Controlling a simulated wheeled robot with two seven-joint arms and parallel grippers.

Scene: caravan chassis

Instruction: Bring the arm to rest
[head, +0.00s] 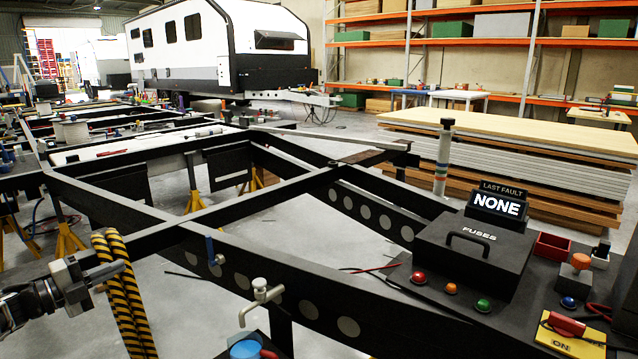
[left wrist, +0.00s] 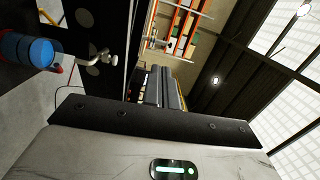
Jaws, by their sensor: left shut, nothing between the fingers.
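My left arm comes in from the lower left of the head view. Its gripper (head: 106,273) is shut and empty, beside a yellow-and-black striped loop (head: 125,300) near the black chassis frame (head: 165,232). I cannot tell whether it touches the loop. In the left wrist view the dark fingers (left wrist: 168,88) are together with nothing seen between them. My right gripper does not show.
A black fuse box (head: 462,258) with a sign reading NONE (head: 497,206) stands at the right, by coloured buttons. A metal tap (head: 262,298) and a blue-topped item (head: 245,349) are near the front. Stacked boards (head: 510,160) lie behind.

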